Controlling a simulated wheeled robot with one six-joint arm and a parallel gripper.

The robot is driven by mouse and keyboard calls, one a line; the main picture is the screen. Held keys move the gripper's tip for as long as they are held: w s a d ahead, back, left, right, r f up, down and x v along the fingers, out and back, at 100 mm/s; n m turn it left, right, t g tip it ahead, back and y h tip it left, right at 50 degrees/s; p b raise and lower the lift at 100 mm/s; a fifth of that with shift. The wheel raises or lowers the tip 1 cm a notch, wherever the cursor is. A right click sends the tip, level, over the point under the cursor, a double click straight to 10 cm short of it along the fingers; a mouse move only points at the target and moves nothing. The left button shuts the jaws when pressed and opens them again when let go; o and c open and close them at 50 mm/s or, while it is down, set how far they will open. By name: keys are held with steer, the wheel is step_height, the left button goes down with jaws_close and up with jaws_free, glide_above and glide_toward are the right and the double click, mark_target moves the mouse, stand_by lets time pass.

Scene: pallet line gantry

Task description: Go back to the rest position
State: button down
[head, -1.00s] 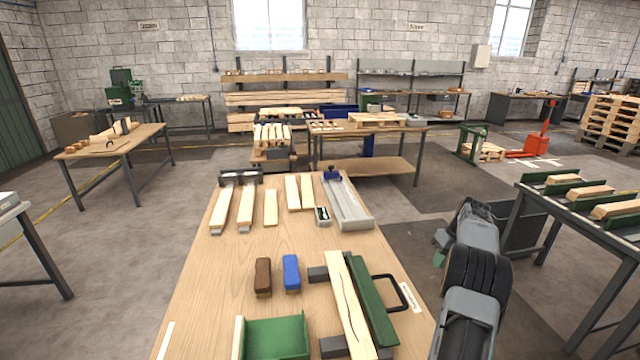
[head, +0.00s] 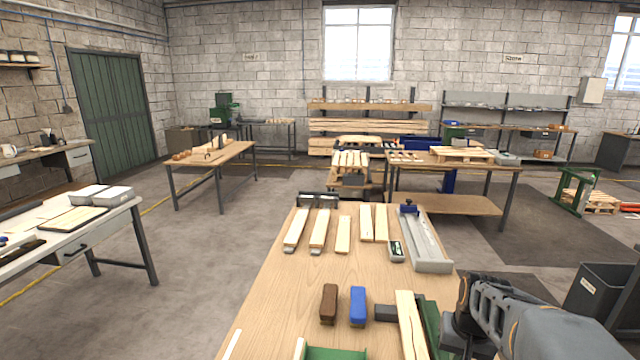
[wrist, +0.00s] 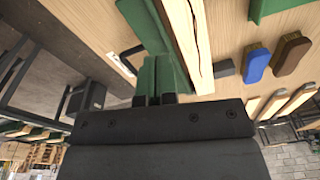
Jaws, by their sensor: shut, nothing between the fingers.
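My gripper (wrist: 154,99) is shut and empty in the wrist view, with its dark fingers in front of a long green bar (wrist: 146,28). I cannot tell the gap between the fingers and the bar. In the head view my arm (head: 520,320) reaches in from the lower right over the bench's right edge, and the fingertips are hard to make out. The pale cracked board (head: 408,325) lies beside the green bar on the wooden bench (head: 275,315) and also shows in the wrist view (wrist: 188,40).
A brown block brush (head: 328,303) and a blue one (head: 358,305) stand left of the board. Several pale slats and a grey metal channel (head: 425,240) lie farther back. A dark bin (head: 603,290) stands right of the bench.

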steer(key=s+a+r+n+t, duration=0.3)
steer(key=s+a, duration=0.4)
steer(key=a, duration=0.4)
steer(key=shift+s+a+r+n, duration=0.2)
steer(key=shift+a+r+n, duration=0.15)
steer(key=shift+r+n, duration=0.4)
